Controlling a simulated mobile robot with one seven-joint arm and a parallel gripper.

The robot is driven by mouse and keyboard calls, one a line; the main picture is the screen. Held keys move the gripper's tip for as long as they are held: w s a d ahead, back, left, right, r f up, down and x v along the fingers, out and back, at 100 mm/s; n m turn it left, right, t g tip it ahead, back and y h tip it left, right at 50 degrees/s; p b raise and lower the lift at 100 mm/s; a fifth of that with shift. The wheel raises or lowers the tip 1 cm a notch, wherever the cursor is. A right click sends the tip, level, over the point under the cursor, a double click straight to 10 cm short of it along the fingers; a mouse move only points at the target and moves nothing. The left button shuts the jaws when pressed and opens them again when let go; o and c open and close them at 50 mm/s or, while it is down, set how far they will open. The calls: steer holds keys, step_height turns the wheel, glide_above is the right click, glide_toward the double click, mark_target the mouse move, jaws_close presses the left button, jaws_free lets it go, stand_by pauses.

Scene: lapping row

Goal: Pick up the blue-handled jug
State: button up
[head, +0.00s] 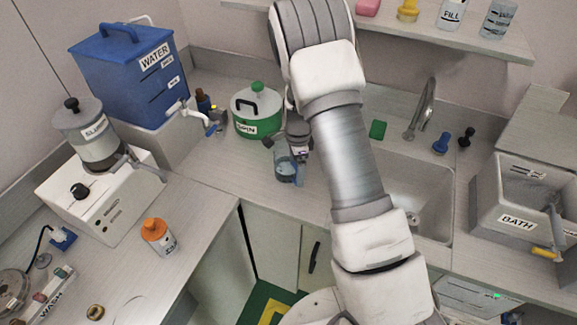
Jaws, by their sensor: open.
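The jug (284,171) is clear, with bluish contents or tint, and stands upright on the counter left of the sink. Its blue handle shows on its right side, facing the front. My gripper (297,152) is just above and behind the jug's right rim, partly hidden by my own arm. Its jaws are open and small in the picture. I cannot tell whether they touch the jug.
A green-and-grey pot (257,127) stands close behind the jug to the left. The sink (425,200) with its tap (424,108) lies to the right. A blue water tank (126,85) stands at the left. The counter's front edge is near the jug.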

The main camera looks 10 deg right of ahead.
steer(key=shift+s+f, duration=0.1)
steer(key=shift+f, duration=1.9)
jaws_close()
